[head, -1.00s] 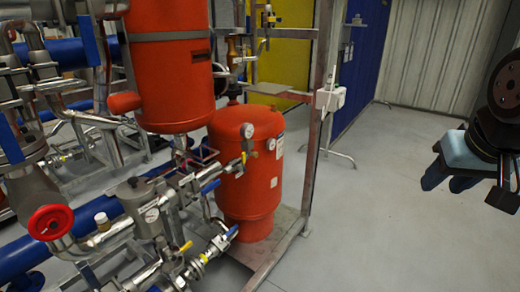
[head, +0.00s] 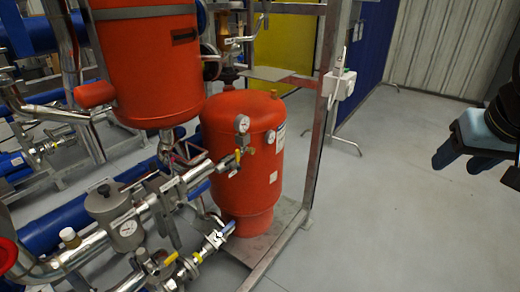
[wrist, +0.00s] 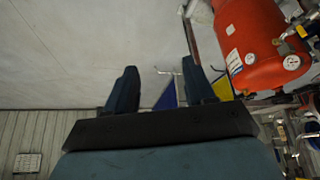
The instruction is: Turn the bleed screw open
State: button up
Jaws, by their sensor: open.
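I cannot single out the bleed screw with certainty. My gripper (head: 457,156) is at the right edge of the head view, well apart from the tank, over bare floor. In the wrist view its two blue fingers (wrist: 160,88) are spread with nothing between them, and the tank (wrist: 255,45) shows upside down at upper right.
Pipes with a gauge body (head: 118,222), a blue-handled valve (head: 222,232) and yellow-handled valves stand in front of the tank. A larger red vessel (head: 150,60) hangs above left. A metal frame post (head: 318,130) carries a white box (head: 340,84). The floor (head: 400,210) right is clear.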

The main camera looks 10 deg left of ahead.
jog(key=w+a+f+n+t, duration=0.1)
jog(key=w+a+f+t, duration=0.15)
jog(key=w, duration=1.55)
jog(key=w+a+f+n+t+y, duration=0.2)
jog(key=w+a+f, duration=0.5)
jog(key=w, duration=0.4)
jog(key=n+g+y, duration=0.1)
jog(key=g+y, duration=0.2)
jog(key=y, duration=1.2)
send_near(252, 151)
jog(key=x, duration=0.9)
jog(key=shift+w+f, duration=0.4)
jog(key=shift+f, duration=0.05)
jog(key=shift+d, duration=0.1)
